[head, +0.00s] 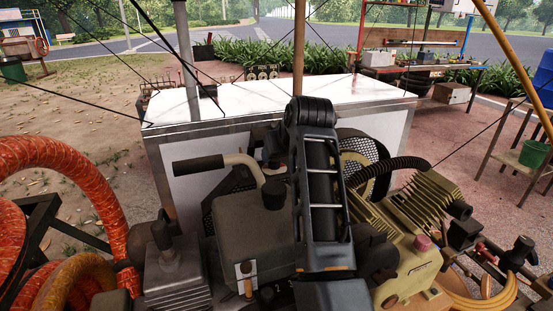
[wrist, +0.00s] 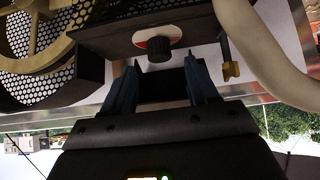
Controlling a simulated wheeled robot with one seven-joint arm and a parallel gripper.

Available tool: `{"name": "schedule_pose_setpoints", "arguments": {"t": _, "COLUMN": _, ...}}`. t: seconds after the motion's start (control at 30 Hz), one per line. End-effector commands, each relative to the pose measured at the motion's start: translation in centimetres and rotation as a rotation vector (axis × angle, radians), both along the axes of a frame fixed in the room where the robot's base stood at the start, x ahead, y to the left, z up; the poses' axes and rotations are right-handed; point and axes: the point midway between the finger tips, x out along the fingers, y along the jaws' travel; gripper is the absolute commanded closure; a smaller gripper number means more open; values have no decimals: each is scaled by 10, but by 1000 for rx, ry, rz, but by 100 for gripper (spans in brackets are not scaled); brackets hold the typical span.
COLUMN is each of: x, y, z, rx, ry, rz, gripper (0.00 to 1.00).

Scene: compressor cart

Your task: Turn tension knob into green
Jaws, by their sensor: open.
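The tension knob (wrist: 159,50) is a small dark ribbed knob under a dark bracket (wrist: 110,40) in the wrist view. A round dial plate (wrist: 146,33) behind it shows red and white; I see no green on it. My gripper (wrist: 160,75) is open, with its two blue-grey fingers apart. In the picture, the knob lies just beyond the fingertips, roughly centred between them. I cannot tell whether either finger touches it. In the head view my own arm covers the middle of the machine, and I cannot make out the knob or the fingers.
A perforated guard (wrist: 45,70) and a pale curved pipe (wrist: 265,45) flank the knob. A small yellow fitting (wrist: 231,70) hangs between knob and pipe. In the head view, a dark engine tank (head: 250,225), a ribbed yellowish compressor (head: 420,205) and orange hose (head: 95,175) crowd the cart.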

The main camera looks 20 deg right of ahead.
Motion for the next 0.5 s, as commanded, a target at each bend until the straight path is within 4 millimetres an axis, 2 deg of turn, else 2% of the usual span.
{"name": "schedule_pose_setpoints", "arguments": {"t": 0.2, "x": -21, "y": 0, "z": 21, "rx": -1, "ry": -2, "rz": 0, "gripper": 41}}
{"name": "schedule_pose_setpoints", "arguments": {"t": 0.5, "x": -28, "y": 0, "z": 27, "rx": 0, "ry": 1, "rz": 0, "gripper": 41}}
